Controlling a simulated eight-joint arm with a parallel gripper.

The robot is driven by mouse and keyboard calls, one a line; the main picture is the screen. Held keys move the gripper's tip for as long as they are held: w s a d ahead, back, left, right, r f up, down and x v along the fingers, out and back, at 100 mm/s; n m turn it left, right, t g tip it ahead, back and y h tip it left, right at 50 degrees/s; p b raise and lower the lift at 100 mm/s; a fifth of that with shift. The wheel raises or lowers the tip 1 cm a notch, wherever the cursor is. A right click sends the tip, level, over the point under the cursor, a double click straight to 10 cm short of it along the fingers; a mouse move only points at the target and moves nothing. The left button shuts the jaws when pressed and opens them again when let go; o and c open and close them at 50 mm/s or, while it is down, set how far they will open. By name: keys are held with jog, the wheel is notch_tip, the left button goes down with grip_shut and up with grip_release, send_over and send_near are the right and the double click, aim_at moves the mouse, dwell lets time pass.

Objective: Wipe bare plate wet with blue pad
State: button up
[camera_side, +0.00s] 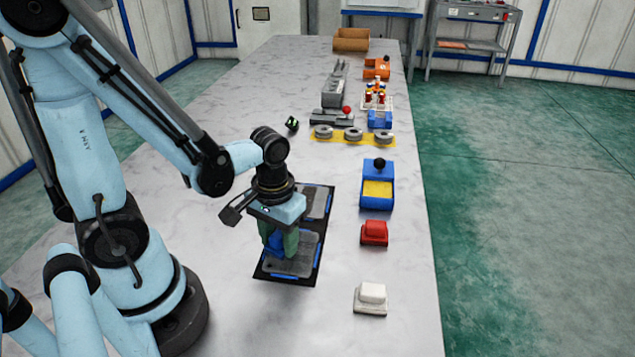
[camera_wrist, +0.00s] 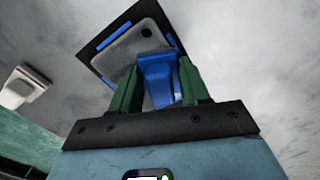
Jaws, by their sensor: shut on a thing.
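My gripper (camera_side: 279,244) has green fingers shut on the blue pad (camera_side: 276,243). In the wrist view my gripper (camera_wrist: 158,76) shows the blue pad (camera_wrist: 158,72) held between the fingers. The pad is over the nearer grey plate (camera_side: 303,252), which lies on a black base with blue edge strips. That plate also shows in the wrist view (camera_wrist: 125,48), partly hidden by the pad and fingers. Whether the pad touches it, I cannot tell. A farther grey plate (camera_side: 319,203) lies on the same base, partly behind my wrist. I cannot tell wet from dry.
Farther back are a yellow strip with grey rings (camera_side: 353,138), hoist parts and a brown bin (camera_side: 351,40).

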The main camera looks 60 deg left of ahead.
aim_at(272, 275)
jog(key=shift+w+a, duration=1.95)
jog(key=s+d, duration=0.2)
jog(key=d, duration=0.1)
jog(key=shift+s, duration=0.4)
jog(key=shift+s+d+r, duration=0.15)
jog(key=shift+s+d, duration=0.1)
jog(key=shift+s+d+f, duration=0.2)
jog(key=shift+s+d, duration=1.6)
jog(key=shift+d, duration=0.05)
jog(key=shift+s+d+r, duration=0.2)
jog(key=shift+s+d, duration=0.2)
jog(key=shift+s, duration=0.1)
notch_tip(272, 275, up, 8)
jog(key=shift+f, duration=0.3)
